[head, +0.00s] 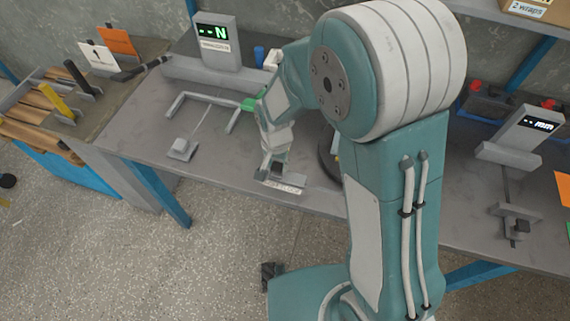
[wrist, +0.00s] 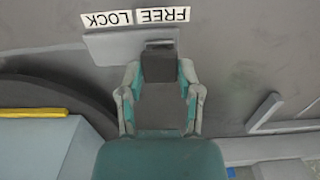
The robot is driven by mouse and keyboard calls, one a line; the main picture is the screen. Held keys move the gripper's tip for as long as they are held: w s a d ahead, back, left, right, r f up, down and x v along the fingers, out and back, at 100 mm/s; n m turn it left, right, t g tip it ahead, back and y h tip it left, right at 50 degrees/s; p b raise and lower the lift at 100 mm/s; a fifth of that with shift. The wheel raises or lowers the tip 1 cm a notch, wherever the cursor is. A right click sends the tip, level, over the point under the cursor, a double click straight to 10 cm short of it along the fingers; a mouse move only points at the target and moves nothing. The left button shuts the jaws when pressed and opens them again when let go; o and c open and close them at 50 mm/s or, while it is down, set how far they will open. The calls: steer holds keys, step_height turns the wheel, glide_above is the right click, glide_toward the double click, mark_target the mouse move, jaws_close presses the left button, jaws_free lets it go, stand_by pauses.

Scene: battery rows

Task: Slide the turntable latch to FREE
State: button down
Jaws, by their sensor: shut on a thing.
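The latch has a light grey plate (wrist: 112,46) on the bench, with a dark knob (wrist: 159,64) at its right end in the wrist view. The labels FREE (wrist: 163,15) and LOCK (wrist: 107,19) appear upside down beyond it. The knob lines up with FREE. My gripper (wrist: 159,78) is shut on the knob, one finger on each side. In the head view my gripper (head: 273,165) reaches down at the bench's front edge, by the label strip (head: 280,187). The dark round turntable (wrist: 45,92) shows in part; my arm hides most of it in the head view.
A grey bracket frame (head: 205,98) and a small block (head: 182,149) stand left of my gripper. A display reading N (head: 217,42) stands behind. Another display reading mm (head: 535,125) is at the right. The bench's front left is mostly clear.

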mark_target(277, 166)
steer(key=shift+c, duration=1.4)
jaws_free()
step_height(277, 166, up, 12)
steer(key=shift+f, duration=0.1)
steer(key=s+d+r+n+t, duration=0.4)
steer(key=s+d+r+t, duration=0.1)
steer(key=s+d+r, duration=0.8)
steer(key=shift+s+d+t, duration=0.3)
steer(key=shift+s+d, duration=0.5)
steer(key=shift+d, duration=0.3)
